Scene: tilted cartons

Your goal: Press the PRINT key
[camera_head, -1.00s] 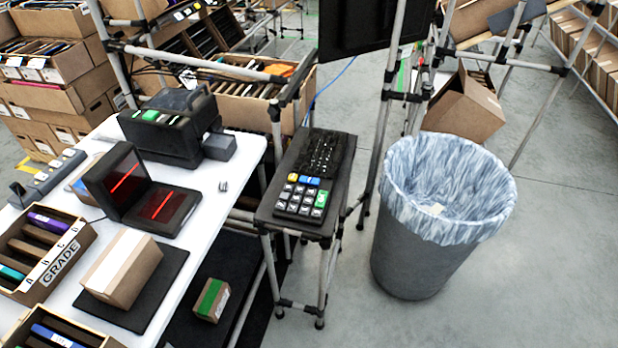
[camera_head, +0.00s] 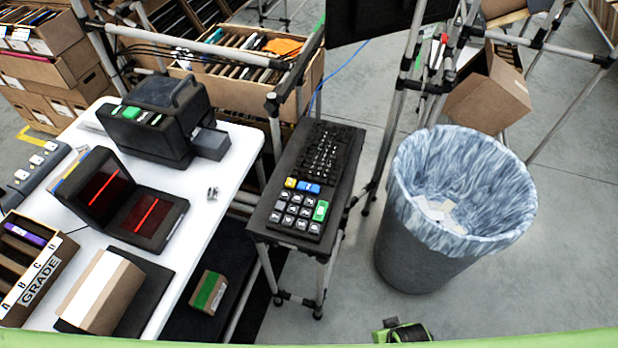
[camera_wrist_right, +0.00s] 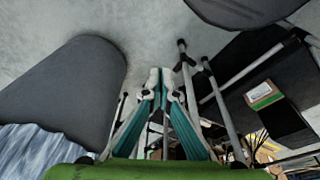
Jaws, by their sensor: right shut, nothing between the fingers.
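A black keypad with a keyboard section (camera_head: 312,180) lies on a small dark stand (camera_head: 262,222). Its near end has grey keys, a yellow key (camera_head: 290,183), blue keys and a tall green key (camera_head: 320,210). The key lettering is too small to read, so I cannot tell which one says PRINT. A black box-shaped machine with a handle (camera_head: 165,125) on the white table also has green buttons (camera_head: 132,113). My right gripper (camera_wrist_right: 160,75) is shut and empty in the right wrist view, with the keypad not recognisable there. My left gripper is out of view.
A grey bin with a pale liner (camera_head: 455,190) stands right of the stand. Metal poles (camera_head: 405,100) rise behind it. The white table (camera_head: 225,180) holds a red-lit scanner (camera_head: 150,215) and a carton (camera_head: 100,290).

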